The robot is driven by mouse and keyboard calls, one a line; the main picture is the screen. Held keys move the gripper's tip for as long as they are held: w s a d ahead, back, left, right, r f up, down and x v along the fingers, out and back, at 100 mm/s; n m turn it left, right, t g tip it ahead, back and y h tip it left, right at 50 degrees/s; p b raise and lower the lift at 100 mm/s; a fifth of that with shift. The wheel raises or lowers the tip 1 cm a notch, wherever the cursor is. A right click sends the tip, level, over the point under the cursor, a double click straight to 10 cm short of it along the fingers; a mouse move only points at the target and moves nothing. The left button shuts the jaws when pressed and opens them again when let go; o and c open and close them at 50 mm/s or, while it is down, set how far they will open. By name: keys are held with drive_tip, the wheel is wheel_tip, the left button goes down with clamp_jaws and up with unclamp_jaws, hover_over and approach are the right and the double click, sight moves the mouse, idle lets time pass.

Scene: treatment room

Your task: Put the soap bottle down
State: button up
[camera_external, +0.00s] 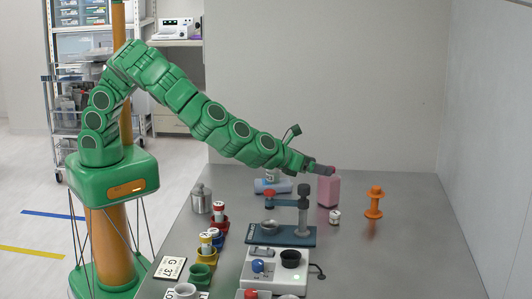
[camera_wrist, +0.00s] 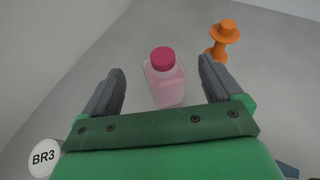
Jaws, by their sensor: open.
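The soap bottle (camera_external: 328,191) is pink and stands upright on the grey table towards the back. In the wrist view the bottle (camera_wrist: 166,85) shows its red cap and translucent pink body. My gripper (camera_external: 324,170) is at the height of the bottle's top, partly covering the cap in the external view. In the wrist view my gripper (camera_wrist: 161,68) is open, with one dark finger on each side of the bottle and a visible gap to both.
An orange spool-shaped stand (camera_external: 374,202) is right of the bottle. A small white jar (camera_external: 335,216) stands in front. A grey-blue stand with a red knob (camera_external: 269,192) is to the left, with a white scale-like device (camera_external: 275,269) nearer. The right side of the table is clear.

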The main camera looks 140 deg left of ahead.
drive_tip(key=v, duration=0.6)
idle(0.3)
